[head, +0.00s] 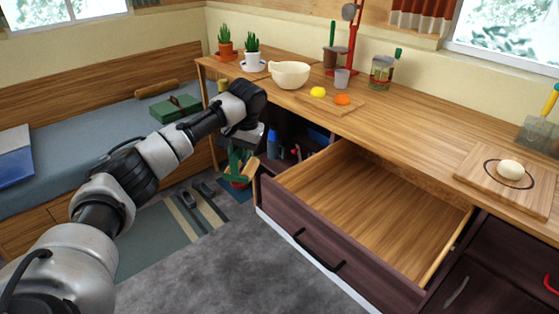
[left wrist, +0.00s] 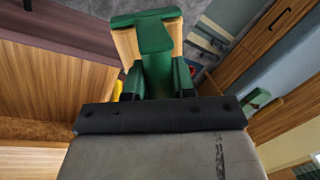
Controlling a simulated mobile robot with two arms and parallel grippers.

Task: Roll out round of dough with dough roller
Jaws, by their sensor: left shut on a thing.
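A round, pale ball of dough (head: 510,169) sits on a wooden board (head: 475,172) at the right of the counter, inside a dark ring marked on the board. My left gripper (head: 240,155) is low beside the left end of the open drawer, far from the dough. It is shut on the dough roller, which has green parts and pale wood. In the left wrist view the dough roller (left wrist: 155,38) sticks out beyond the jaws. In the head view its wooden part (head: 252,170) shows below the gripper, partly hidden. My right gripper is not in view.
An open, empty drawer (head: 365,205) juts out below the counter (head: 400,125). On the counter are a cream bowl (head: 289,75), a small board (head: 318,102) with yellow and orange items, a grey cup (head: 342,78) and a jar (head: 382,72). Shoes (head: 187,198) lie on the floor.

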